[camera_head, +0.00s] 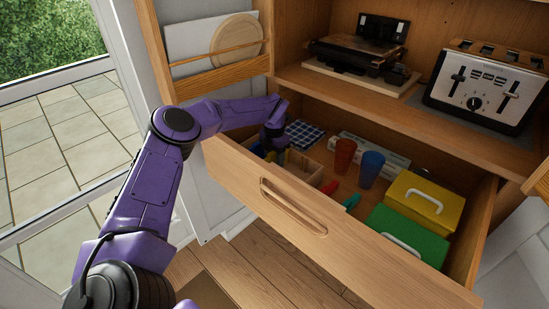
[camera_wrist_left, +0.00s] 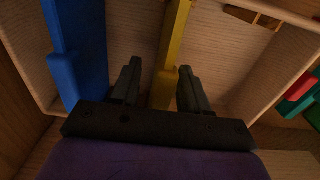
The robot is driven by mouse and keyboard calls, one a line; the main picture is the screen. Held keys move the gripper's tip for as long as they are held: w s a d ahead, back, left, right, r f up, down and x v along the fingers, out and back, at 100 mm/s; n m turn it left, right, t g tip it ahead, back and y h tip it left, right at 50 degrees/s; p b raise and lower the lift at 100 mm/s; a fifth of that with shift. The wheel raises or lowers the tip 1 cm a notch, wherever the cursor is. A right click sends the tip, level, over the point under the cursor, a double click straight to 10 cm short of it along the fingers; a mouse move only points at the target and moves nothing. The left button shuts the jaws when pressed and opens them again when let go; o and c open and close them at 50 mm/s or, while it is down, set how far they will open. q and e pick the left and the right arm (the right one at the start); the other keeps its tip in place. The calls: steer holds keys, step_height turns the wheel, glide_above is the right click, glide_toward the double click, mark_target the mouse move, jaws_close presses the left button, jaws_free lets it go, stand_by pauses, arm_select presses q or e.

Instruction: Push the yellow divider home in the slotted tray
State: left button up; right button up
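The slotted tray is a light wooden box in the left end of the open drawer, at its rim (camera_head: 305,168); its pale floor fills most of the left wrist view. The yellow divider (camera_wrist_left: 174,45) stands in it, running away from me between the two fingers of my left gripper (camera_wrist_left: 159,66). The fingers are apart, with a gap on the divider's left side; the right finger is close to it or touching. A blue divider (camera_wrist_left: 80,50) is to the left. How deep the yellow divider sits is hidden. My right gripper is not in view.
The drawer front (camera_head: 300,215) lies in front of the tray. A red cup (camera_head: 344,156), blue cup (camera_head: 371,168), yellow box (camera_head: 424,203) and green box (camera_head: 408,236) stand to the right. The shelf with the toaster (camera_head: 488,88) overhangs the drawer's back.

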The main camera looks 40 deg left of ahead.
arm_select(q)
step_height(320, 180, up, 11)
steer(key=shift+f, duration=0.2)
stand_by(0.4)
stand_by(0.4)
